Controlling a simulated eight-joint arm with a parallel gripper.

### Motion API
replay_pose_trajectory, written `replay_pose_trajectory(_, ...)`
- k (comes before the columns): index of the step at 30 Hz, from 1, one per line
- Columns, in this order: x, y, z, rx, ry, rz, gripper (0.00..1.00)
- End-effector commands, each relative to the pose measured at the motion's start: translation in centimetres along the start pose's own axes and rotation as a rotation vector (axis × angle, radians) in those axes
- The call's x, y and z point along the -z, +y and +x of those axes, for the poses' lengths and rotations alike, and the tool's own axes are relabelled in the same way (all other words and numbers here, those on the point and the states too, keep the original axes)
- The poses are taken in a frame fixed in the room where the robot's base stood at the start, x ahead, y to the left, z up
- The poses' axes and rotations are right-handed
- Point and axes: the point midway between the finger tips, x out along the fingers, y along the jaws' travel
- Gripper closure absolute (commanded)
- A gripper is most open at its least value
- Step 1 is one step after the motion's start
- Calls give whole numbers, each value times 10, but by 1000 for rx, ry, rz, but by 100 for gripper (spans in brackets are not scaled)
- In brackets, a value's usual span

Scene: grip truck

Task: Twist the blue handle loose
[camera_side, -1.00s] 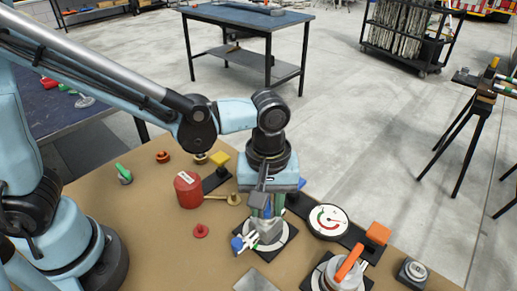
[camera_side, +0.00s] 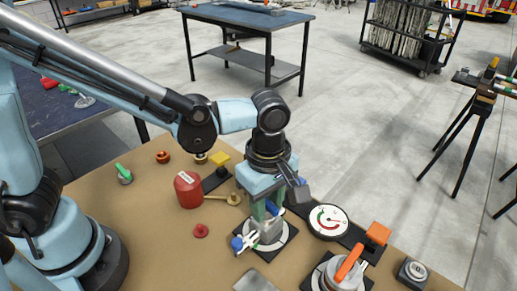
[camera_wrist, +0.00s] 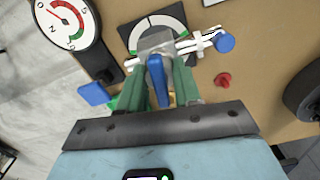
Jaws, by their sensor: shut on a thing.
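The blue handle (camera_wrist: 156,80) stands up between the two green fingers of my gripper (camera_wrist: 160,86) in the wrist view. My gripper is shut on it. In the side view my gripper (camera_side: 262,212) points down over a grey valve-like body (camera_side: 268,231), and the handle (camera_side: 272,207) shows only partly beside the fingers. The grey body sits on a black base with a round white dial (camera_side: 286,236).
A round gauge (camera_side: 328,221) stands close on the right, with an orange-handled valve (camera_side: 350,262) in front of it. A red canister (camera_side: 188,190) and a red knob (camera_side: 201,230) are to the left. The board between is mostly bare.

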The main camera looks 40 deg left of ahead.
Motion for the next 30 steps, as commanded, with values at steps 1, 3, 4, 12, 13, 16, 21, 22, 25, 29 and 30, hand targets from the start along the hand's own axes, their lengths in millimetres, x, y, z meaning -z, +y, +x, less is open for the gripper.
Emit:
replay_pose_trajectory(1,0,0,0,0,-1,-25,94)
replay_pose_trajectory(3,0,0,0,0,-1,-81,94)
replay_pose_trajectory(4,0,0,0,0,-1,-108,94)
replay_pose_trajectory(12,0,0,0,0,-1,-281,94)
replay_pose_trajectory(13,0,0,0,0,-1,-308,94)
replay_pose_trajectory(16,0,0,0,0,-1,-377,94)
replay_pose_trajectory(21,0,0,0,0,-1,-481,93)
replay_pose_trajectory(22,0,0,0,0,-1,-507,93)
replay_pose_trajectory(25,0,0,0,0,-1,-578,93)
replay_pose_trajectory(29,0,0,0,1,-1,-604,94)
replay_pose_trajectory(30,0,0,0,1,-1,-603,94)
